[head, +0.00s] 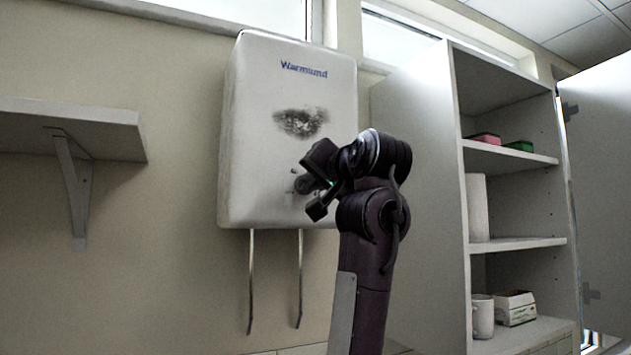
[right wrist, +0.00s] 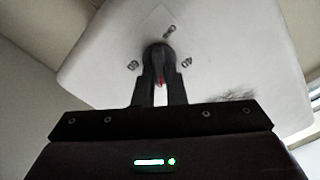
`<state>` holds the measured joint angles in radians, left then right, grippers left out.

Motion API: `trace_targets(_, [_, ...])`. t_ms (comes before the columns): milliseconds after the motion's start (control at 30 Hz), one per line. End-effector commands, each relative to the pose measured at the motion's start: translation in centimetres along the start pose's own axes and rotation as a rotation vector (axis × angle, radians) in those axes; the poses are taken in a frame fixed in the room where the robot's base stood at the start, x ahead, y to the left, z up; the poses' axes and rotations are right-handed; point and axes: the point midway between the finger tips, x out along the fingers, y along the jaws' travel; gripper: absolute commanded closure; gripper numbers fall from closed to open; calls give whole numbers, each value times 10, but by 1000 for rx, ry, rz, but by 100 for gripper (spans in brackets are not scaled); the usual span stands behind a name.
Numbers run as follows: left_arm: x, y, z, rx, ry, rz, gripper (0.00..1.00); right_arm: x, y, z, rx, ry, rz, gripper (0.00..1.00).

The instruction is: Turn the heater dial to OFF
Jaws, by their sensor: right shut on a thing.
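The white wall heater (head: 290,110) with the blue "Warmlund" label hangs on the wall in the head view and has a dark smudge on its front. Its dark dial (head: 303,184) is low on the front, partly hidden by my right gripper (head: 316,190). In the right wrist view the dial (right wrist: 158,54) sits between the two fingers of my right gripper (right wrist: 160,78), which is shut on it. A small red mark shows between the fingers. My left gripper is not in view.
Two pipes (head: 300,280) hang below the heater. A wall shelf (head: 75,125) is at the left. An open cabinet (head: 415,150) stands close on the right, holding a white cylinder (head: 478,208), a mug (head: 483,316) and a small box (head: 515,308).

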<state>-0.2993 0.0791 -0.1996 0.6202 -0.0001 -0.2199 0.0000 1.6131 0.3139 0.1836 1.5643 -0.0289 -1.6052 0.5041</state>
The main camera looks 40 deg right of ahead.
Motion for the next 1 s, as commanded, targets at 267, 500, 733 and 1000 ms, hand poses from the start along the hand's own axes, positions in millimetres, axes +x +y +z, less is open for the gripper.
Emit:
trace_targets(267, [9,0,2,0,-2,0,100,0,0,1,-151,1,0,100])
trace_targets(500, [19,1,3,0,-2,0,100,0,-1,1,-368,2,-1,100])
trace_targets(733, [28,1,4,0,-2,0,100,0,-2,2,-588,2,-1,100])
trace_targets(1000, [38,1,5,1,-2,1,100,0,-3,3,-844,2,0,100])
